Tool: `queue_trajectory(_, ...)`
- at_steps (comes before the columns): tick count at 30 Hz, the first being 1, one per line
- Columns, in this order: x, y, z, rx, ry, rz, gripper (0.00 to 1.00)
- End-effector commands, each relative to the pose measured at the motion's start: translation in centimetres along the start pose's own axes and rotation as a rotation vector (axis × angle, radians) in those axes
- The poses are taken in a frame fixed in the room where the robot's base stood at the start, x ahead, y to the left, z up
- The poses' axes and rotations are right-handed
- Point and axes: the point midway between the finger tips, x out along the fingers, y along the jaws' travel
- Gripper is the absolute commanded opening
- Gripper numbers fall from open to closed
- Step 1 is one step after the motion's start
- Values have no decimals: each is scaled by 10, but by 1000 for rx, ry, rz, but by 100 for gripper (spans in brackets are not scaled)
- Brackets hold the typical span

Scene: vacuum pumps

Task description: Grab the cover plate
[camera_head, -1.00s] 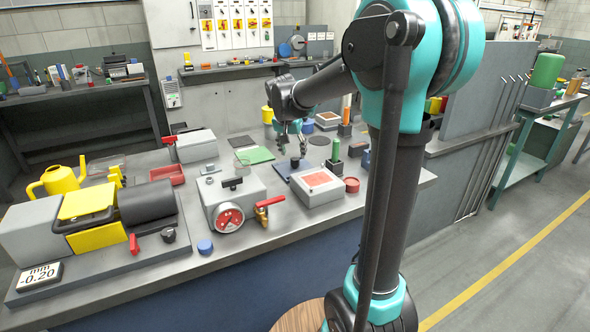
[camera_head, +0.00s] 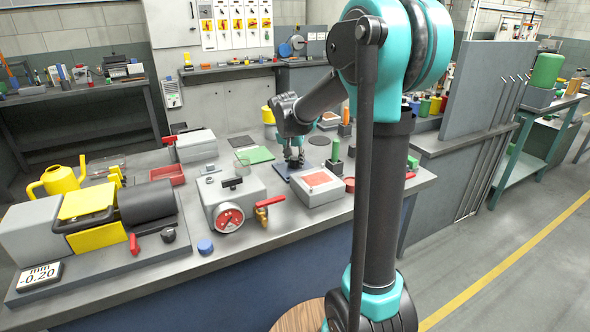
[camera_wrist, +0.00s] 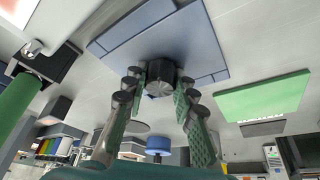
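A flat blue plate with a black round knob, which looks like the cover plate, lies on the bench. In the head view the blue plate (camera_head: 281,171) is partly hidden by my gripper (camera_head: 294,163) and a light grey box. In the wrist view the blue plate (camera_wrist: 118,47) fills the top middle, with the black knob (camera_wrist: 162,79) standing on it. My gripper (camera_wrist: 160,88) is open, with its fingers on either side of the knob. I cannot tell whether a pad touches it.
The light grey box with a red-orange top (camera_head: 320,184) stands close at the plate's right. A green plate (camera_head: 256,155) lies to its left, and a green cylinder (camera_head: 335,150) stands behind right. A grey pump housing with a gauge (camera_head: 231,203) is nearer the front.

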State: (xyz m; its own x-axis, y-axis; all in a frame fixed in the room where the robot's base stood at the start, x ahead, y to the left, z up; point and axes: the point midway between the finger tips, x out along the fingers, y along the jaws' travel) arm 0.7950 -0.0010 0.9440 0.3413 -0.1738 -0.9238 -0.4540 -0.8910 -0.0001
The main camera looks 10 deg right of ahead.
Motion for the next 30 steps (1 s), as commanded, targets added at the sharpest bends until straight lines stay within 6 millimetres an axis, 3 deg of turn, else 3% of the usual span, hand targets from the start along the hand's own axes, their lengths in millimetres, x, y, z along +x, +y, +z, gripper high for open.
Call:
queue_trajectory(1,0,0,0,0,0,0,16)
queue_trajectory(5,0,0,0,0,0,0,0)
queue_trajectory(22,-3,0,-1,0,0,0,0)
queue_trajectory(26,-14,0,-6,0,0,0,0)
queue_trajectory(30,-37,0,-15,0,0,0,0)
